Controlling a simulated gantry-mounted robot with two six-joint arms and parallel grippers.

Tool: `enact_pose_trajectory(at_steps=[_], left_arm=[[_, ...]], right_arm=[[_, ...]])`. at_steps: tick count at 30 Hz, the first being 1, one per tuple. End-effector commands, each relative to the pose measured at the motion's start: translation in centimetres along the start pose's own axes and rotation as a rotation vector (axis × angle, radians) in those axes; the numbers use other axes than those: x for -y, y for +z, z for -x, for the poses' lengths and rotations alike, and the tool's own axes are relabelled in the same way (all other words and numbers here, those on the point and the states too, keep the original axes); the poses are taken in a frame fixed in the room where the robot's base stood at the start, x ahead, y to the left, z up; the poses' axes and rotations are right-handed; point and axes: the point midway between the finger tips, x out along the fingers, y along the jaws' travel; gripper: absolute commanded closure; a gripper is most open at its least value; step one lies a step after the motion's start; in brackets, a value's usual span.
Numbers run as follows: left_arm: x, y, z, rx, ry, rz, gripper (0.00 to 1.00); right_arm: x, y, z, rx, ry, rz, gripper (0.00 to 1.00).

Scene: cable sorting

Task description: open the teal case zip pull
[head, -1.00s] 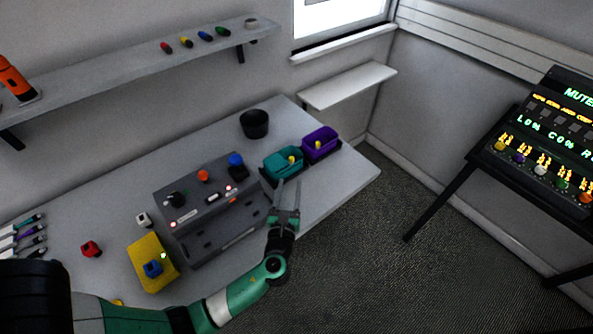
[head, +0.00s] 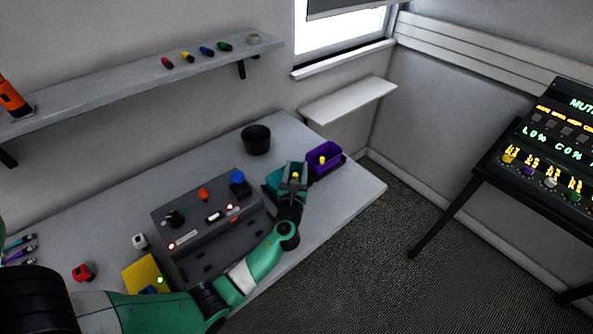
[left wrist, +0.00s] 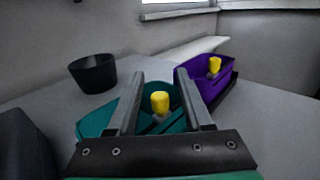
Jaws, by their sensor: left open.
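The teal case (head: 273,178) stands at the right part of the table, partly covered by my left gripper in the head view. In the left wrist view the teal case (left wrist: 95,122) lies just beyond my gripper, with a yellow zip pull (left wrist: 160,102) upright on it. My left gripper (left wrist: 157,80) is open, its two fingers on either side of the yellow pull as seen from the wrist. Whether the fingers touch it I cannot tell. The yellow pull also shows in the head view (head: 296,175). My right gripper is not in view.
A purple case (head: 325,160) with its own yellow pull stands close to the right of the teal one. A black cup (head: 256,140) is behind it. A grey control box (head: 209,224) stands to the left. The table's right front corner is bare.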

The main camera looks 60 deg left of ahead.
Motion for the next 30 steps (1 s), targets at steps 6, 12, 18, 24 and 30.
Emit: enact_pose_trajectory(at_steps=[6,12,18,24,30], left_arm=[[0.01,0.02,-0.07,0.0,0.0,-0.001,0.49],[0.0,0.01,-0.04,0.0,0.0,-0.001,0.84],[0.0,0.0,-0.03,0.0,0.0,-0.001,1.0],[0.0,0.0,-0.03,-0.001,0.0,-0.001,1.0],[0.0,-0.01,-0.02,-0.001,0.0,-0.001,1.0]], right_arm=[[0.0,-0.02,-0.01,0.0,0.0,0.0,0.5],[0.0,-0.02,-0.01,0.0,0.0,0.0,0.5],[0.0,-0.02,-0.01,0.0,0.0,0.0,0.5],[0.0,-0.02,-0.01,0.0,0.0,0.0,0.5],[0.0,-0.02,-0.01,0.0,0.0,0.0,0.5]])
